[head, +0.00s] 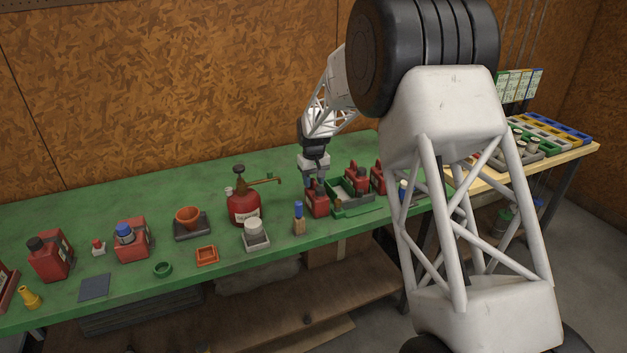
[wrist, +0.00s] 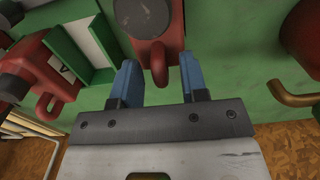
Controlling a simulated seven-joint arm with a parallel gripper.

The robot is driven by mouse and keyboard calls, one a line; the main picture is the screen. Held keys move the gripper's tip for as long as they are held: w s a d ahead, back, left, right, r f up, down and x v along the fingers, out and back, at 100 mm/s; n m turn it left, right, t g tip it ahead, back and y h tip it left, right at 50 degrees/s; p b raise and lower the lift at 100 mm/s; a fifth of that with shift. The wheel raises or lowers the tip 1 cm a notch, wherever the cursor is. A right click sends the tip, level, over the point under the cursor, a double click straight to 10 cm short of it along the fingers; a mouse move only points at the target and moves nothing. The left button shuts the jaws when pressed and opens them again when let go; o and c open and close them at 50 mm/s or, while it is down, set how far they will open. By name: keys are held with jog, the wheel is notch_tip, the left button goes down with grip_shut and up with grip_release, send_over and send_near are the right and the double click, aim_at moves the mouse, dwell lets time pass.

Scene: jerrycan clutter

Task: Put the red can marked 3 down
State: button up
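A red can with a dark cap (head: 318,205) stands upright on the green bench, just left of the green tray (head: 372,207). It also shows at the top of the wrist view (wrist: 172,22), with its handle between my fingers. My gripper (head: 314,183) is directly above this can. Its blue fingertips (wrist: 160,72) are apart, with gaps beside the handle, so it looks open around it. The can's number cannot be read. Other red cans (head: 360,180) are at the tray; one also shows at the left of the wrist view (wrist: 45,70).
A wooden block with a blue top (head: 299,221) stands just left of the can. A red oil can with a brass spout (head: 243,207) stands farther left. Several red cans, cups and small trays spread leftward.

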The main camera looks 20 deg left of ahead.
notch_tip(320, 180, up, 12)
jog(key=shift+r, duration=0.15)
dwell(0.7)
dwell(0.9)
jog(key=s+d+r+m, duration=0.2)
jog(key=s+d+r, duration=0.35)
jog(key=d, duration=0.65)
jog(key=s+d+r+m+t, duration=0.1)
jog(key=s+d+r, duration=0.5)
jog(key=d, duration=0.5)
jog(key=s+d+r+m, duration=0.2)
jog(key=s+d+r, duration=0.2)
jog(key=s+d, duration=0.55)
jog(key=s+d+f+m, duration=0.1)
jog(key=s+d+f, duration=0.1)
jog(key=s+d, duration=0.5)
jog(key=s+d+f+m+t, duration=0.1)
jog(key=s+d+f, duration=0.1)
jog(key=s+d, duration=0.5)
jog(key=s+d+f+m, duration=0.2)
jog(key=s+d, duration=0.5)
jog(key=s, duration=0.8)
jog(key=shift+s+f+t, duration=0.3)
jog(key=shift+s+f, duration=0.1)
jog(key=shift+f, duration=0.1)
